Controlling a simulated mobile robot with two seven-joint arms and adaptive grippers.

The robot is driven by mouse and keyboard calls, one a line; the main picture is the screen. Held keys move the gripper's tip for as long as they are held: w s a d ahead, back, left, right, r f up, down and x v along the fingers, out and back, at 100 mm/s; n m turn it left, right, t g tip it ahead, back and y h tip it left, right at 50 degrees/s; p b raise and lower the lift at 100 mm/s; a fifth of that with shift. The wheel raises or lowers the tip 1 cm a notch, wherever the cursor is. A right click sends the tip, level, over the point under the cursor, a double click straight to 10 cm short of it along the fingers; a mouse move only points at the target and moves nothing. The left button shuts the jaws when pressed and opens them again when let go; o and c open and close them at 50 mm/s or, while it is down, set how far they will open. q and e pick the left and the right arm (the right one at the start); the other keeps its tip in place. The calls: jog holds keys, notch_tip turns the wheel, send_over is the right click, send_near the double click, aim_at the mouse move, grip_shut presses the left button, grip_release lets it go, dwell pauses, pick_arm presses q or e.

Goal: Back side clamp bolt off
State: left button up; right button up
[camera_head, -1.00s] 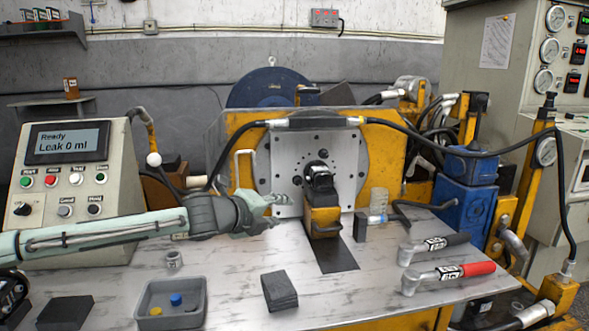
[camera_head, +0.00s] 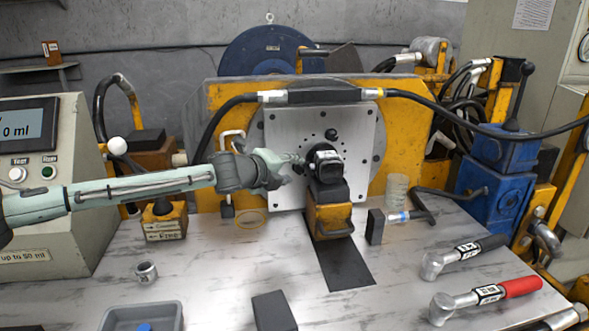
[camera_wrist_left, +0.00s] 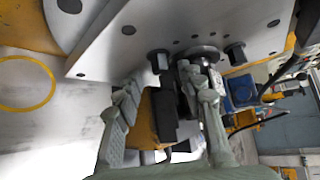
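The black motor (camera_head: 327,165) sits against the grey mounting plate (camera_head: 285,135), on a yellow support (camera_head: 328,215). A dark bolt head (camera_head: 331,134) shows on the plate above the motor. Another dark bolt head lies left of the motor, partly hidden by my fingers. The wrist view shows two dark bolt heads, one left (camera_wrist_left: 158,61) and one right (camera_wrist_left: 235,53) of the motor flange. My left gripper (camera_head: 292,163) is just left of the motor, close to the plate. Its fingers (camera_wrist_left: 165,92) are spread, with no bolt visibly held; contact cannot be told. My right gripper is out of view.
A black hose (camera_head: 430,108) arches above the plate. Two torque wrenches, black-handled (camera_head: 465,255) and red-handled (camera_head: 485,295), lie at right. A grey bin (camera_head: 145,312), a metal socket (camera_head: 146,272) and a dark block (camera_head: 273,311) are in front. A yellow ring (camera_head: 250,219) marks the table.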

aim_at(299, 169)
pick_arm(q)
jog(key=shift+x, duration=1.35)
grip_shut()
